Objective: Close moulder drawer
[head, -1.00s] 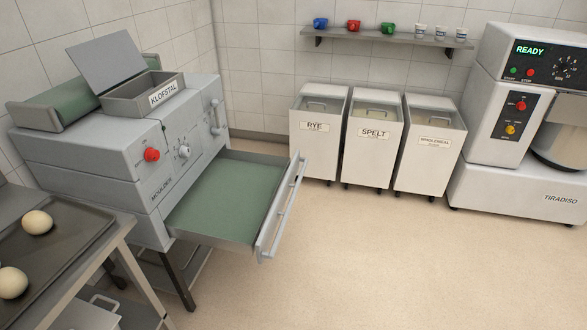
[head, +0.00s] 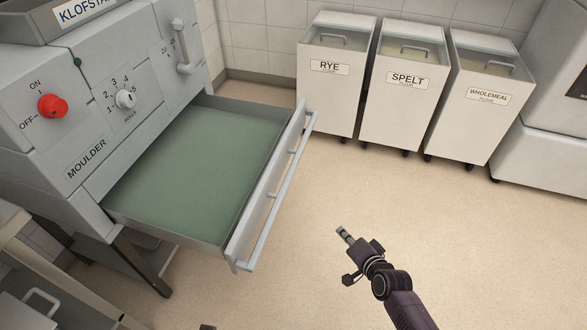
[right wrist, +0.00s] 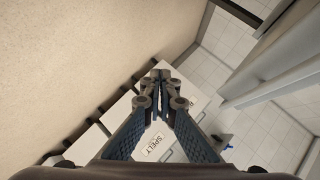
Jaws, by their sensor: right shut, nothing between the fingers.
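The moulder (head: 60,125) stands at the left in the head view. Its drawer (head: 195,165) is pulled well out and has a green bottom. The drawer's front carries a long bar handle (head: 280,190). My right gripper (head: 342,232) is to the right of the drawer front, apart from the handle, over open floor. It is shut and empty; its fingertips also meet in the right wrist view (right wrist: 161,75). My left gripper is not clearly shown; only a small dark bit is at the bottom edge of the head view.
Bins for rye (head: 335,95), spelt (head: 400,105) and wholemeal (head: 478,115) flour stand along the back wall. A white machine (head: 550,140) is at the right. A metal table (head: 30,250) is at the lower left. The floor right of the drawer is clear.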

